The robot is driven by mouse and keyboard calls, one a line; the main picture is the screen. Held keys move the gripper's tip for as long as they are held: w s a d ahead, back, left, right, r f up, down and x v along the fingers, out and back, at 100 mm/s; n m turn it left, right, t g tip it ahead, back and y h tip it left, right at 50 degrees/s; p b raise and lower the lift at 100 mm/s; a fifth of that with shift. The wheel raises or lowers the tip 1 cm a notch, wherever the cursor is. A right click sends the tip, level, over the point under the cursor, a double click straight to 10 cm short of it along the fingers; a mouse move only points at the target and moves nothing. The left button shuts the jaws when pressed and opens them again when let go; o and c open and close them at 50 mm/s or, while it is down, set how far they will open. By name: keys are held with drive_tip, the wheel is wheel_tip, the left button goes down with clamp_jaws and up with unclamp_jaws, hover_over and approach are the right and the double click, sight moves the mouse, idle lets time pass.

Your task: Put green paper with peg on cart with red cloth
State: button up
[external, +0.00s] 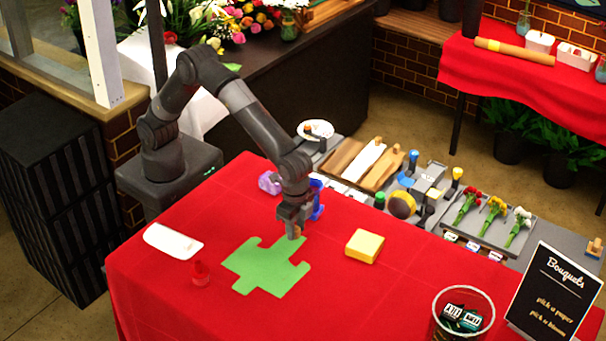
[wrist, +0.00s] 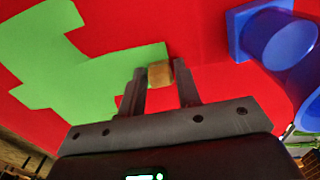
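The green paper (external: 268,267) is a flat, notched sheet that lies on the red cloth (external: 330,300) of the front cart. It also shows in the wrist view (wrist: 75,75), at the left. A small wooden peg (wrist: 160,76) stands at one edge of the paper, at its upper right in the external view. My gripper (external: 292,228) points down at this peg. In the wrist view, the two fingers of my gripper (wrist: 160,84) flank the peg and appear to touch it on both sides. The peg's contact with the paper is partly hidden.
A yellow block (external: 365,246), a white tray (external: 173,241) and a red object (external: 200,273) stand around the paper. A blue object (wrist: 275,45) is close to the right of my fingers.

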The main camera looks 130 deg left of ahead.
drive_tip(key=shift+o, duration=1.2)
drive_tip(key=shift+r, duration=0.1)
wheel_tip(320, 180, up, 12)
drive_tip(key=s+a+r+t, duration=0.1)
drive_tip(key=s+a+r, duration=0.2)
drive_tip(key=s+r, duration=0.5)
drive_tip(key=s+a+t, duration=0.2)
drive_tip(key=s, duration=0.8)
drive_tip(key=s+a+t, duration=0.1)
drive_tip(key=s+a, duration=0.1)
drive_tip(key=s, duration=0.9)
drive_tip(key=s+a+f+t, duration=0.1)
drive_tip(key=s+f, duration=0.4)
drive_tip(key=s, duration=0.5)
drive_tip(key=shift+s+a+t, duration=0.25)
drive_tip(key=shift+t, duration=0.05)
